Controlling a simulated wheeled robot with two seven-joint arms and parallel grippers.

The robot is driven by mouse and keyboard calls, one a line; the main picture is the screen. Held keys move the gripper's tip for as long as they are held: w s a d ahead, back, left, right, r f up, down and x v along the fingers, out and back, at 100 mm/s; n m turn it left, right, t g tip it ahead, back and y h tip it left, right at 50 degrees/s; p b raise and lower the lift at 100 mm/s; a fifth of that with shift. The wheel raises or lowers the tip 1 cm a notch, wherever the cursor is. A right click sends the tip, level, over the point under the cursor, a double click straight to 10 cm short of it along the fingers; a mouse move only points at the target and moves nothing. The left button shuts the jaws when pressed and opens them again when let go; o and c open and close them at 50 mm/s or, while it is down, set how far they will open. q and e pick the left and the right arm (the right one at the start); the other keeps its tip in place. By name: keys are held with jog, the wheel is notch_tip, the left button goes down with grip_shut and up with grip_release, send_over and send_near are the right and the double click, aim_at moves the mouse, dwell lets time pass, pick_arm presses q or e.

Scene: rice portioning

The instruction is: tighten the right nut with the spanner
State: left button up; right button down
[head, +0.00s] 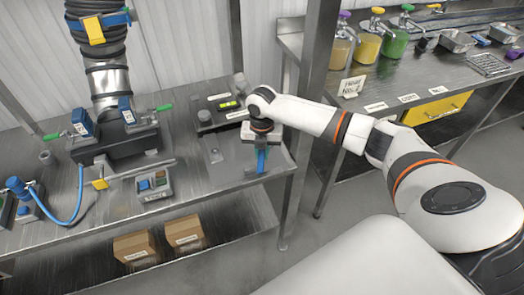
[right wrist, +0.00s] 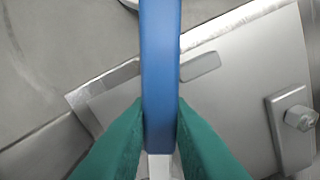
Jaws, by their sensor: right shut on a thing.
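My right gripper (head: 260,150) is over the front right part of the steel bench. Its green fingers (right wrist: 160,125) are shut on a blue bar, the spanner's handle (right wrist: 160,60), which also shows below the gripper in the head view (head: 261,161). A bit of bare metal shows below the handle between the fingers in the right wrist view. A hex nut (right wrist: 301,118) sits on a small square plate at the right of that view, apart from the spanner. I cannot tell which nut it is. The spanner's jaw is not clearly visible. My left gripper is out of view.
A black machine with a hose (head: 118,140) stands at the left of the bench (head: 205,190). A control box (head: 154,186) is in front of it. A steel post (head: 312,90) stands close behind my right arm. Cardboard boxes (head: 135,247) lie on the lower shelf.

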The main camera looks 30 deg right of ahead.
dwell(0.5)
jog(key=shift+f+p, duration=0.2)
jog(key=shift+p, duration=0.3)
jog(key=shift+f, duration=0.8)
dwell(1.3)
jog(key=shift+w+a+r+m+p, duration=0.15)
jog(key=shift+w+a+m+p, duration=0.15)
jog(key=shift+m, duration=0.1)
jog(key=shift+w+a+m, duration=0.25)
jog(key=shift+m, duration=0.25)
